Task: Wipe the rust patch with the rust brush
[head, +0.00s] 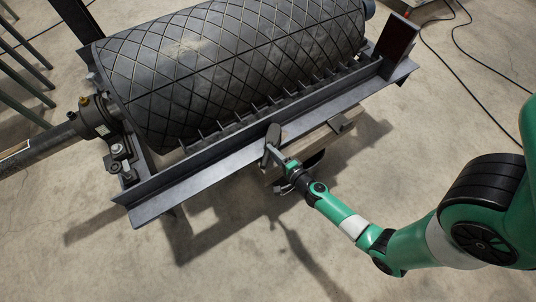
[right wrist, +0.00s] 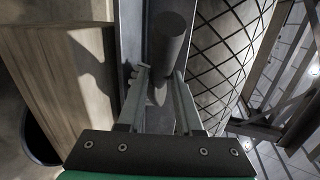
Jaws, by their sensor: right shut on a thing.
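My right gripper (head: 280,160) is shut on a dark grey, rounded piece, probably the rust brush (head: 271,148), at the front beam of the pulley frame. In the right wrist view the fingers (right wrist: 160,88) close on the lower end of this grey cylinder-like piece (right wrist: 170,38), which stands out beyond them. No bristles can be made out, and I cannot tell whether it touches the beam. No clear rust patch shows; the upright plate (head: 399,42) at the frame's right end has a dark brownish face. My left gripper is not in view.
The large black pulley (head: 230,60) with diamond grooves lies behind the steel beam (head: 200,190). A wooden board (head: 308,122) with a small dark block (head: 342,124) is just right of the gripper. Cables lie on the floor at right. The front floor is clear.

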